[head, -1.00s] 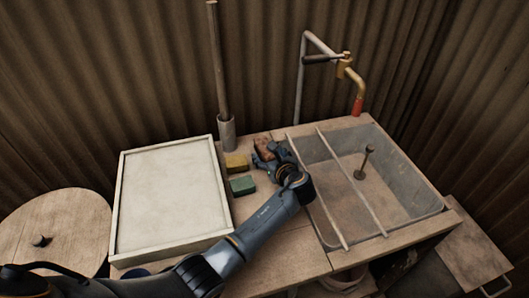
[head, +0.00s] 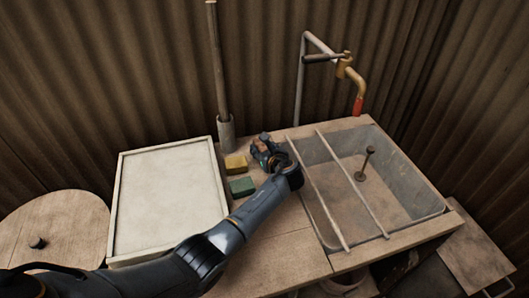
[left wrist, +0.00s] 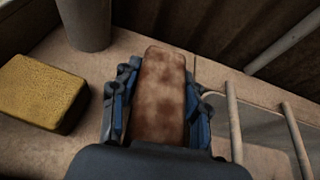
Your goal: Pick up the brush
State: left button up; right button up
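The brush (left wrist: 160,95) is a long brown block with a mottled surface. In the left wrist view it lies lengthwise between the two blue-black fingers of my left gripper (left wrist: 163,78), which sit close against both its sides. Its lower end is hidden by the gripper body. In the head view my left gripper (head: 264,150) is low over the wooden counter, left of the basin, and mostly covers the brush. Whether the brush touches the counter cannot be told. My right gripper is not in view.
A yellow sponge (head: 236,163) and a green sponge (head: 242,186) lie left of the gripper. A grey holder (head: 226,133) with a tall rod stands behind. Right are the basin (head: 402,162) with two rails and the tap (head: 349,72). A framed pale slab (head: 168,199) is left.

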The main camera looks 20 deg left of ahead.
pick_arm(q)
jog(key=c, duration=0.5)
jog(key=shift+c, duration=0.2)
jog(key=shift+r, duration=0.1)
jog(key=shift+r, duration=0.55)
jog(key=s+a+r+p, duration=0.2)
jog(key=s+r+p, duration=0.2)
jog(key=s+r, duration=0.7)
jog(key=s, duration=0.2)
jog(key=shift+s+a+r, duration=0.25)
jog(key=shift+s+r, duration=0.15)
